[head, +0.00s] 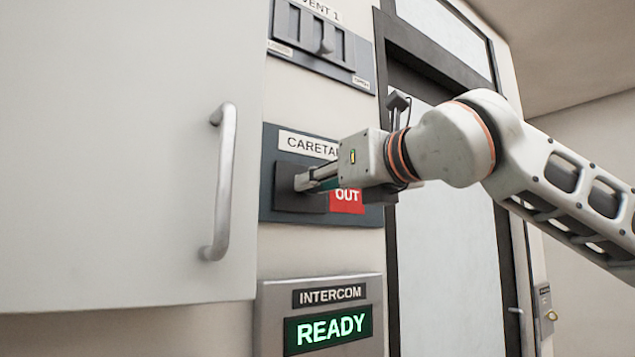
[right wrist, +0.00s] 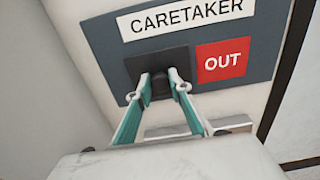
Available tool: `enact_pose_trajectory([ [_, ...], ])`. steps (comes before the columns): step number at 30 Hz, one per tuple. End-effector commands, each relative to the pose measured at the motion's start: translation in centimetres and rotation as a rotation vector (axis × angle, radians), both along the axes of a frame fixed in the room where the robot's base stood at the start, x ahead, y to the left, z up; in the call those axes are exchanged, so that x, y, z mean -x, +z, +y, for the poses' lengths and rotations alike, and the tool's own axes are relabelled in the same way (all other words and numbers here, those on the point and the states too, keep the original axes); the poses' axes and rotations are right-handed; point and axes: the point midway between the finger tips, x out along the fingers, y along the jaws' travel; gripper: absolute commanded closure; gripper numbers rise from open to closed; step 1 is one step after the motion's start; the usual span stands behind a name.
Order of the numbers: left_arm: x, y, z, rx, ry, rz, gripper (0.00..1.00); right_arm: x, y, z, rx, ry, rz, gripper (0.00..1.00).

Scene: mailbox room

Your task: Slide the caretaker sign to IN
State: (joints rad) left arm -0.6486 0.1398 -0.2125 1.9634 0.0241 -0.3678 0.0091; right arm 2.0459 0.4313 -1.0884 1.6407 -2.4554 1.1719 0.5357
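The caretaker sign (head: 270,148) is a dark grey plate on the wall with a white label, partly hidden by my gripper in the head view. Its red OUT field (head: 347,201) shows at the right; it also shows in the right wrist view (right wrist: 222,60). A dark sliding cover (head: 298,204) sits over the left part, and no IN field shows. My right gripper (head: 302,182) reaches in from the right. In the right wrist view its fingertips (right wrist: 162,84) stand on both sides of the cover's dark knob (right wrist: 160,88) and appear closed on it. My left gripper is out of view.
A pale cabinet door with a metal handle (head: 222,180) stands close at the left. Another slider panel (head: 310,40) is above the sign. An intercom (head: 320,315) reading READY is below. A dark-framed door (head: 440,250) is at the right, behind my arm.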

Motion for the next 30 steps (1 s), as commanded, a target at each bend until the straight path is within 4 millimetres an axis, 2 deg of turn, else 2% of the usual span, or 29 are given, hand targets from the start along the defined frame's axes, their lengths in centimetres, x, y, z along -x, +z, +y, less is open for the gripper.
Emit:
enact_pose_trajectory([
  [5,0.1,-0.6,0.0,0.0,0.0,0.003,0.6,-1.2,-0.2,-1.6,-0.004,-0.002,0.003,1.0],
  [10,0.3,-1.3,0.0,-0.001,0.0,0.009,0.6,-3.9,-0.2,-5.3,-0.005,-0.005,0.005,1.0],
  [15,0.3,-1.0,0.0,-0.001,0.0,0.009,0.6,-6.0,0.1,-8.3,-0.002,-0.003,0.002,1.0],
  [19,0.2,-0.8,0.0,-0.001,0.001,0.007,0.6,-6.6,0.1,-9.2,-0.001,-0.001,0.001,1.0],
  [28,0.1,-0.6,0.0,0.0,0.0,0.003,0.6,-6.8,0.1,-9.5,-0.001,-0.004,-0.002,1.0],
  [29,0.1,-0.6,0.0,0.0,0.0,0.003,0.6,-6.8,0.1,-9.5,-0.001,-0.004,-0.002,0.75],
  [30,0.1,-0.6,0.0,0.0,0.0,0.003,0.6,-6.8,0.1,-9.5,-0.002,-0.004,-0.001,0.65],
])
